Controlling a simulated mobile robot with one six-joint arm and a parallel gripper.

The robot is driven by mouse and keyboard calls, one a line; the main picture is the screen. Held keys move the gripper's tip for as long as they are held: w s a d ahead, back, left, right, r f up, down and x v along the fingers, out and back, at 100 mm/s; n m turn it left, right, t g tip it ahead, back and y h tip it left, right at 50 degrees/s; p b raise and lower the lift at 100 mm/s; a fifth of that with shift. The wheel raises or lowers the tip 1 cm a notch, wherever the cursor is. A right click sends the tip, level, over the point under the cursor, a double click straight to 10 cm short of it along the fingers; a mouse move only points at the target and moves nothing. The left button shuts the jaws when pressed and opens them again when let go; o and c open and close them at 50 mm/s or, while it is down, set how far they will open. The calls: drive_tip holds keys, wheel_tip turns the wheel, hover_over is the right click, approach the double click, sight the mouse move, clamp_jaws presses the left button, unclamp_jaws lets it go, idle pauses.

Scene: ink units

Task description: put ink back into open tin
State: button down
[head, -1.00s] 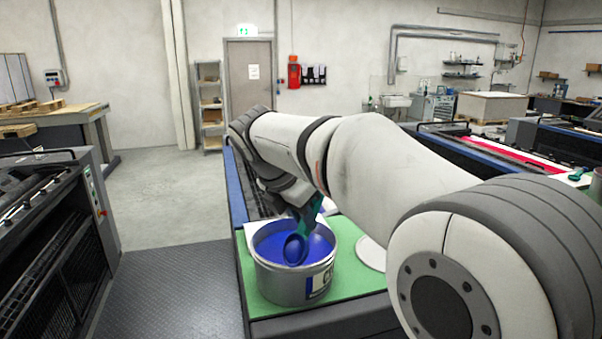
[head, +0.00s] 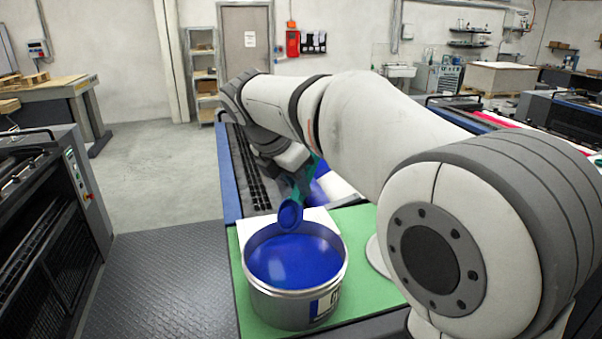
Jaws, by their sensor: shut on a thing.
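The open tin (head: 290,307) stands on the green mat at the front of the press. It is a round metal tin with a label, and blue ink (head: 295,262) fills much of it. My gripper (head: 302,178) is shut on a teal-handled scoop or spatula (head: 290,214), above and behind the tin's far rim. The tool's rounded lower end is coated with blue ink and hangs downward. My arm hides part of the gripper, so the fingertips are hard to make out.
The green mat (head: 357,232) has free room right of the tin. A white sheet (head: 321,215) lies behind the tin. The dark press bed (head: 244,175) runs behind, with blue ink on it at right. Another machine (head: 45,215) stands at left across a plate floor.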

sight(295, 198)
drive_tip(key=shift+d+r, duration=0.1)
idle(0.4)
drive_tip(key=shift+f+b, duration=0.35)
wheel_tip(295, 198, down, 5)
drive_tip(key=b, duration=0.5)
drive_tip(key=shift+s+r, duration=0.1)
wheel_tip(295, 198, down, 6)
drive_tip(key=a+b, duration=0.1)
drive_tip(key=b, duration=0.1)
drive_tip(key=shift+s+b, duration=0.4)
drive_tip(key=shift+s, duration=0.05)
wheel_tip(295, 198, up, 12)
drive_tip(key=p, duration=1.1)
drive_tip(key=shift+p, duration=0.35)
drive_tip(key=shift+f, duration=0.25)
